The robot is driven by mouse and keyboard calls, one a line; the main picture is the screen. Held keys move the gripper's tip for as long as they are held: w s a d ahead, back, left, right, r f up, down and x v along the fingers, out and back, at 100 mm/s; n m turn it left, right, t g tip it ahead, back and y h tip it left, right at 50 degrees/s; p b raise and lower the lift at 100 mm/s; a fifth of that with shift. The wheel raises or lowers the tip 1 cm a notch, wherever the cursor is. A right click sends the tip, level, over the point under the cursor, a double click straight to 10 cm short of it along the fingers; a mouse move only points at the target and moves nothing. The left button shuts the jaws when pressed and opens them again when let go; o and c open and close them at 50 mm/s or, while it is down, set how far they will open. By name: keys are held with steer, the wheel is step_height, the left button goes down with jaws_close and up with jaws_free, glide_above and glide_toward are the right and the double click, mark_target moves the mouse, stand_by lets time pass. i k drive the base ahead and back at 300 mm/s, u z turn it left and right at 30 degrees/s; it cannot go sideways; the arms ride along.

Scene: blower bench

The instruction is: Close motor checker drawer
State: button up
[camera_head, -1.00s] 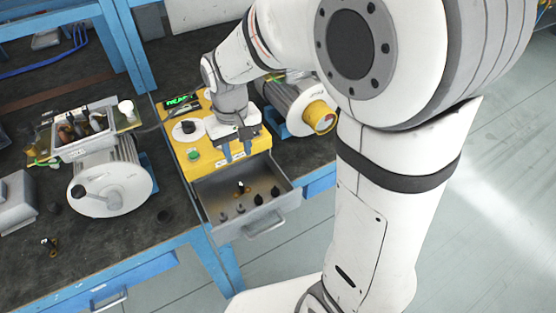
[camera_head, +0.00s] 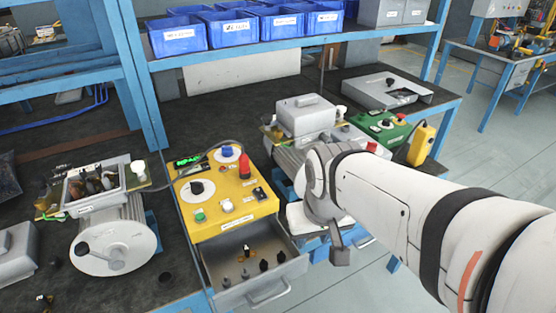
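The motor checker (camera_head: 210,222) is a yellow box with knobs, buttons, a red lamp and a green display. Its grey drawer (camera_head: 230,296) is pulled out at the front and holds several small dark and brass parts. The drawer's handle (camera_head: 268,291) is on its front panel. My gripper (camera_head: 340,256) hangs pointing down to the right of the drawer, apart from the handle in the picture. Only one grey finger block shows clearly, so I cannot tell whether it is open. Nothing is visibly held.
A motor with an open terminal box (camera_head: 112,240) stands left of the checker. Another motor (camera_head: 290,160) and a green control box (camera_head: 382,128) stand to its right. Blue bins (camera_head: 178,38) line the shelf above. Open floor (camera_head: 480,165) lies at right.

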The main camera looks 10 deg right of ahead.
mark_target(266, 235)
steer(key=z, duration=0.55)
steer(key=k, duration=2.05)
steer(key=u, duration=0.35)
steer(key=i, duration=1)
steer(key=u, duration=0.1)
